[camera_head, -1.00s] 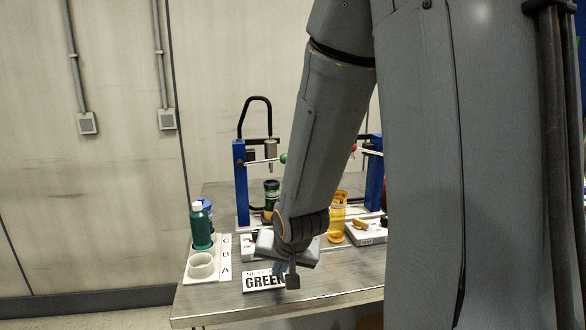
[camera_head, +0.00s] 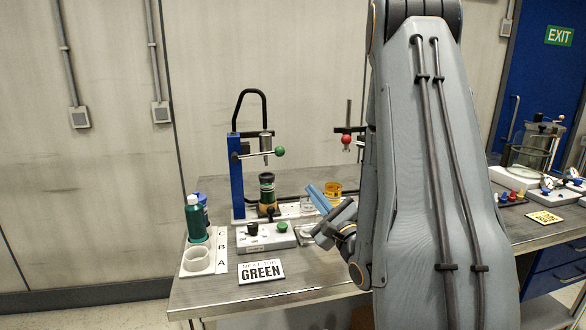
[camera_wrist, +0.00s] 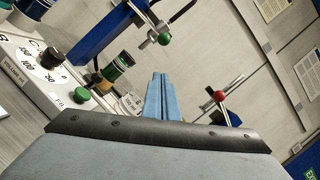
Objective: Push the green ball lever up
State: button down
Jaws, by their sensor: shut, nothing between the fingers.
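The green ball lever (camera_head: 279,151) sticks out to the right from the left blue pump stand (camera_head: 237,178). It also shows in the wrist view (camera_wrist: 164,38), upper middle. My gripper (camera_head: 312,189) is shut and empty, with its blue fingers pressed together. It is below and to the right of the green ball, apart from it. In the wrist view the shut fingers (camera_wrist: 158,78) point up the picture, with the green ball beyond their tips. A dark bottle with a green band (camera_head: 267,190) stands under the left pump.
A red ball lever (camera_head: 346,139) is on the right stand, partly hidden by my arm. A control box (camera_head: 266,237) and a GREEN sign (camera_head: 261,271) are in front. A holder (camera_head: 222,250) with bottles is at the left. A yellow container (camera_head: 334,190) is close beside my gripper.

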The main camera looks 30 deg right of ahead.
jog(key=a+r+p+x, duration=0.1)
jog(key=r+p+x, duration=0.1)
jog(key=x, duration=1)
jog(key=shift+w+a+p, duration=0.15)
jog(key=shift+a+p, duration=0.25)
jog(key=shift+p, duration=0.5)
jog(key=shift+r, duration=0.15)
jog(key=shift+r+n+g+y+p, duration=0.35)
jog(key=shift+r+n+p, duration=0.95)
jog(key=shift+r, duration=0.45)
jog(key=s+d+f+b, duration=0.1)
jog(key=s+f+b, duration=0.2)
jog(key=s, duration=0.9)
jog(key=shift+s+d+f, duration=0.25)
jog(key=shift+d+f, duration=0.15)
jog(key=shift+f, duration=0.2)
